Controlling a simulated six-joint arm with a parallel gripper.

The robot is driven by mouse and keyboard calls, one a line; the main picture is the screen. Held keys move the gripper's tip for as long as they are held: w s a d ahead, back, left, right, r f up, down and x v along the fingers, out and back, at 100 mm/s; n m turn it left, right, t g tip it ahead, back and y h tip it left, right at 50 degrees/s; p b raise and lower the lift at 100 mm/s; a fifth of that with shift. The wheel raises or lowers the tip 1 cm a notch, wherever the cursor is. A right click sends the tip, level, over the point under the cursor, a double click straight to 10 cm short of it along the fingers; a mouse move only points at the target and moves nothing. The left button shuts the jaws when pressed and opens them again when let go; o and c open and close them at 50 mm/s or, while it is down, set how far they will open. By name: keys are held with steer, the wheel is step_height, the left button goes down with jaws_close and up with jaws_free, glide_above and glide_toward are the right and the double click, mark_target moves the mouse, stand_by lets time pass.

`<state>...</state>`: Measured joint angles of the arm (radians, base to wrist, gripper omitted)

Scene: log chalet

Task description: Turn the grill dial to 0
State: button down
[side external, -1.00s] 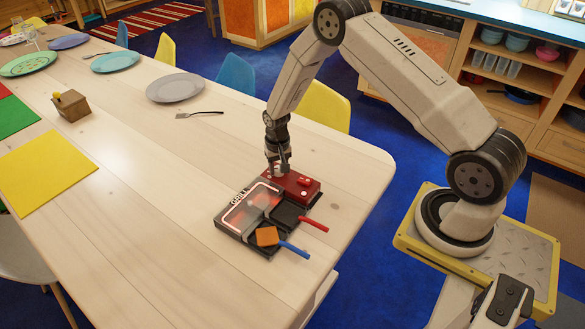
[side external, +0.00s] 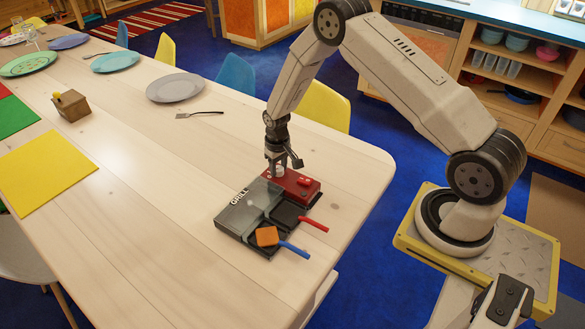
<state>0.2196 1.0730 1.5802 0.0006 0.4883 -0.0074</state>
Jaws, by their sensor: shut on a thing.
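The grill (side external: 240,218) sits on the light wooden table, with its name lettered along one edge and a grey glass-like top that shows no red glow. Its red control panel (side external: 300,193) is at the back right. My gripper (side external: 277,167) points down over the left part of this panel and is shut on the white dial (side external: 279,172). The fingers hide part of the dial, and I cannot read its marks or number.
A small pan with a red handle (side external: 314,224) and one with a blue handle (side external: 294,249) sit at the grill's front; the blue one holds an orange square (side external: 267,236).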

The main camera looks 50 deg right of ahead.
mark_target(279, 169)
steer(key=shift+c, duration=1.3)
jaws_free()
steer(key=shift+r, duration=0.1)
steer(key=shift+r, duration=3.85)
steer(key=shift+s+a+r, duration=0.1)
steer(key=shift+a+r, duration=0.05)
steer(key=shift+r, duration=0.1)
steer(key=s+a+r+n+t, duration=0.1)
steer(key=s+a+r, duration=0.4)
steer(key=s, duration=0.4)
steer(key=s+a+r+n+t, duration=0.1)
steer(key=s+a+r, duration=0.4)
steer(key=s+r, duration=0.3)
steer(key=shift+s+t, duration=0.3)
steer(key=shift+s, duration=0.4)
